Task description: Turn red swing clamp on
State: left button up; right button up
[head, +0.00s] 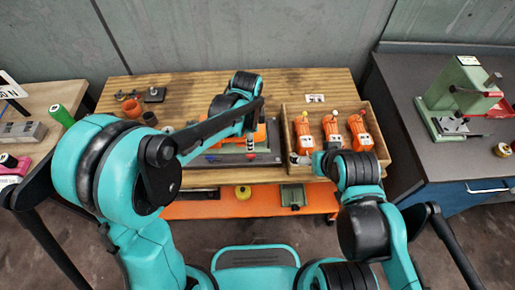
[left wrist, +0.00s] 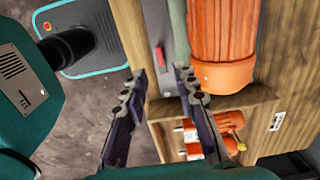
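A small red piece (left wrist: 160,58), which may be the red swing clamp, lies on the edge of a grey fixture plate in the left wrist view. A large orange ribbed cylinder (left wrist: 222,45) lies on the fixture, mostly hidden by my arm in the head view. My left gripper (left wrist: 162,95) is open and empty, its fingers apart over the plate's edge. It also shows in the head view (head: 250,143). My right gripper (head: 300,159) is at the tray's left edge, fingers unclear.
A wooden tray (head: 287,121) on the right of the table holds three orange units (head: 331,128) with coloured knobs. Small cups and a dark block (head: 154,95) stand back left. An orange shelf (head: 215,209) lies below. Side benches flank the table.

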aim_at(255, 157)
pick_arm(q)
jog(key=shift+d+f, duration=0.15)
jog(key=shift+f, duration=0.3)
notch_tip(255, 157, down, 7)
jog(key=b, duration=0.2)
jog(key=shift+f+b, duration=0.1)
jog(key=shift+b, duration=0.3)
grip_shut()
